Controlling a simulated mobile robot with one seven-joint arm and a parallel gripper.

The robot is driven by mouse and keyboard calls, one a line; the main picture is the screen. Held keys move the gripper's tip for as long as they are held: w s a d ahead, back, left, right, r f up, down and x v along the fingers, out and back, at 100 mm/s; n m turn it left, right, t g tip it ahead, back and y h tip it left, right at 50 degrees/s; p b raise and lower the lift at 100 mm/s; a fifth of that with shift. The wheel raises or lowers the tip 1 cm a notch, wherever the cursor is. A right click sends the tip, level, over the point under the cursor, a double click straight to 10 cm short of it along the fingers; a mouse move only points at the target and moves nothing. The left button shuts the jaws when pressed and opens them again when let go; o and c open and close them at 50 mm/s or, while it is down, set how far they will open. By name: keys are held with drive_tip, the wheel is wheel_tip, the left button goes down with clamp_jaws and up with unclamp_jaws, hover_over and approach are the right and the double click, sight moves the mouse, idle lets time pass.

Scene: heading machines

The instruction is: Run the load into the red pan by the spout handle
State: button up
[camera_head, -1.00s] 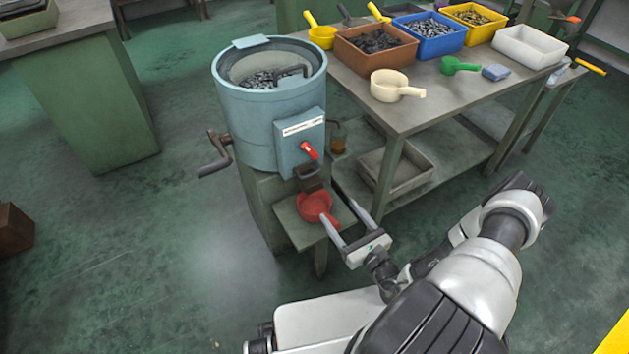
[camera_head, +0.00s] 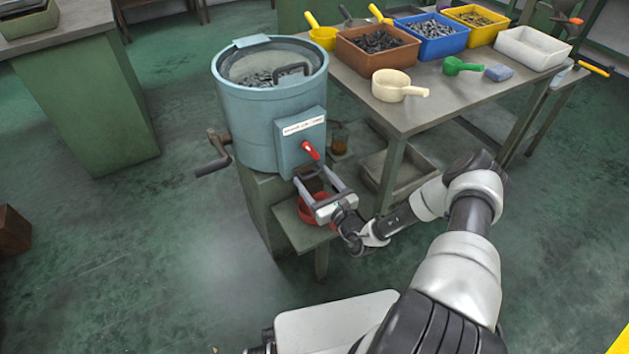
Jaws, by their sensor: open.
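The blue-grey drum machine (camera_head: 246,120) holds a load of small grey pieces (camera_head: 258,79) in its open top. Its red spout handle (camera_head: 311,150) sticks out of the front box, below a white label. The red pan (camera_head: 306,214) sits on a small shelf below the spout, partly hidden by my gripper. My gripper (camera_head: 311,174) is open and empty, with its two fingers pointing toward the machine at the spout. The fingertips are just below the red handle, and I cannot tell whether they touch anything. The spout mouth is mostly hidden behind the fingers.
A crank (camera_head: 214,155) juts from the drum's left side. The workbench (camera_head: 425,112) behind holds several bins, a cream scoop (camera_head: 397,86) and a green scoop (camera_head: 461,66). A grey tray (camera_head: 400,172) lies on its lower shelf.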

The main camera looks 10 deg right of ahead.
drive_tip(key=c, duration=1.2)
drive_tip(key=p+v, duration=0.2)
drive_tip(key=v, duration=0.1)
drive_tip(key=shift+s+r, duration=0.1)
drive_tip(key=shift+r, duration=0.05)
drive_tip(key=shift+s+d, duration=0.1)
drive_tip(key=shift+s, duration=0.15)
drive_tip(key=o, duration=1.2)
drive_tip(key=p+v, duration=0.2)
drive_tip(key=v, duration=1.5)
drive_tip(key=shift+s, duration=0.2)
